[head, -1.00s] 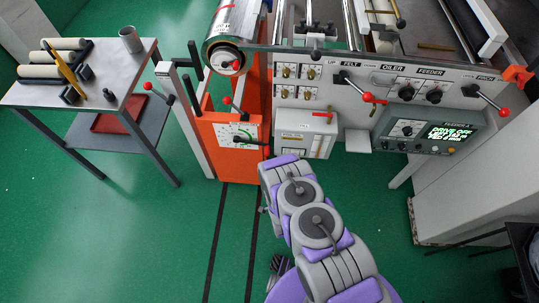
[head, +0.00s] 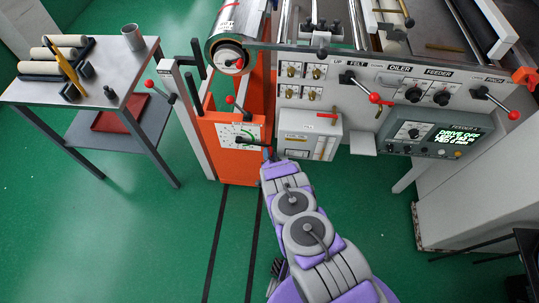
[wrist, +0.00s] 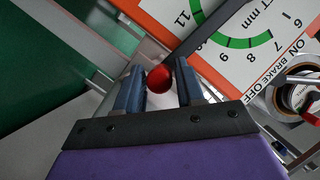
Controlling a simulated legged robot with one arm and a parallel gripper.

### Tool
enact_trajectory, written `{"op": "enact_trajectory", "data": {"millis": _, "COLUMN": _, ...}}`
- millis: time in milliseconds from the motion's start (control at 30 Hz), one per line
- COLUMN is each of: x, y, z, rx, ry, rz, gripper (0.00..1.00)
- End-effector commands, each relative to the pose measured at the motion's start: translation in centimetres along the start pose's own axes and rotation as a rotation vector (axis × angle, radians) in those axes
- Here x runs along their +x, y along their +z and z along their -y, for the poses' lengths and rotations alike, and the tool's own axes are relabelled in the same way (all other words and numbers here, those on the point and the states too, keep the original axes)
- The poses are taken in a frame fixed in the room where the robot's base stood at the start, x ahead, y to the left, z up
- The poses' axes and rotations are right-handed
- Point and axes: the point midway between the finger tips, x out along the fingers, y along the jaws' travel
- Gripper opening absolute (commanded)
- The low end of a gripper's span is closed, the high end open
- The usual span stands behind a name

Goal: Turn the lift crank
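The lift crank is a black arm (head: 246,140) at the dial plate (head: 224,131) on the front of the orange housing. Its outer end meets the tip of my gripper (head: 268,154), where detail is too small to make out. In the wrist view, the two blue-grey fingers of my gripper (wrist: 160,85) stand a little apart. A red ball knob (wrist: 159,78), which looks like the crank's handle, sits between them and nearly fills the gap. Whether the fingers press on it cannot be told. The white dial with green arc (wrist: 240,42) lies just beyond.
A red-knobbed lever (head: 231,101) rises above the dial. A white box (head: 309,136) and grey control unit (head: 435,134) are to the right. A metal side table (head: 85,85) with rollers stands at the left. The green floor (head: 120,240) in front is open.

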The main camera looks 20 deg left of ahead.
Motion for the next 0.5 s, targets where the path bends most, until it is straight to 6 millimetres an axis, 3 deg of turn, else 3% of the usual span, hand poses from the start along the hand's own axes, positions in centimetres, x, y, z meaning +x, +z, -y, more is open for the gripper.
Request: {"op": "enact_trajectory", "data": {"millis": 500, "x": 0.88, "y": 0.02, "z": -0.03, "rx": 0.0, "ry": 0.001, "rz": 0.002, "gripper": 0.35}}
